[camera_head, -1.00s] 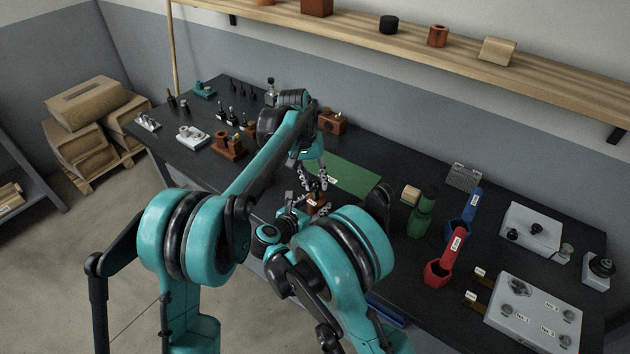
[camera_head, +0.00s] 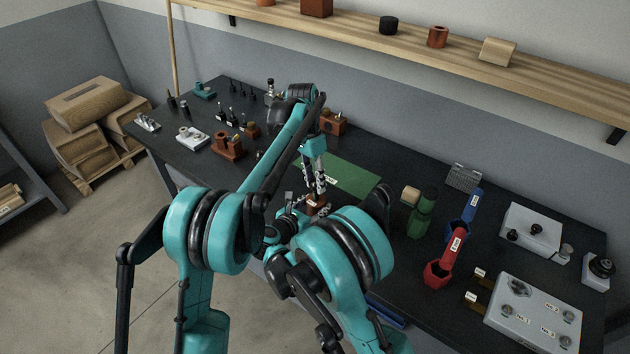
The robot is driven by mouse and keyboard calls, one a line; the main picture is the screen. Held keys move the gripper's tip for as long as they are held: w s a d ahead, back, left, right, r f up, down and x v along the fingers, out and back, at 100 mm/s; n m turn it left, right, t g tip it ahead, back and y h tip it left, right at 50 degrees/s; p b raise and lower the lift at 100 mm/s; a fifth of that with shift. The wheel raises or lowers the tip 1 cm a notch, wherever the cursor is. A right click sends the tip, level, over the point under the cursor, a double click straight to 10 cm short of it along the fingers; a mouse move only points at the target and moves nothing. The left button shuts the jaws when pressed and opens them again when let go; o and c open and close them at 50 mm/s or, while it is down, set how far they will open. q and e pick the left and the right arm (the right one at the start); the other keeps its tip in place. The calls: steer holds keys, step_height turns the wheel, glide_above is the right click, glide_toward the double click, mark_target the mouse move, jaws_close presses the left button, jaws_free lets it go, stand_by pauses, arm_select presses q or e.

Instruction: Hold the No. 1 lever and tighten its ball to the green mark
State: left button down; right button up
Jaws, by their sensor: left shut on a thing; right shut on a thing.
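My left gripper (camera_head: 317,187) points down over the front of the green mat (camera_head: 352,180), in the middle of the bench. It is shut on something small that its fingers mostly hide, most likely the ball. My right gripper (camera_head: 297,209) comes in low from the front, just beside and below the left one. It is shut on a part that I take to be the lever, which is hardly visible. A small reddish-brown block (camera_head: 318,202) shows at the fingertips. The lever's number and the green mark are too small or hidden to make out.
Brown fixtures (camera_head: 229,147) and small tools stand at the left. A wooden shelf (camera_head: 450,52) runs along the wall.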

stand_by(0.3)
arm_select(q)
steer(key=c, duration=1.1)
jaws_free()
steer(key=shift+c, duration=0.2)
steer(key=shift+r, duration=0.15)
step_height(320, 180, up, 12)
steer(key=w+a, duration=0.1)
steer(key=w, duration=0.1)
steer(key=shift+a+f, duration=0.2)
steer(key=shift+f, duration=0.05)
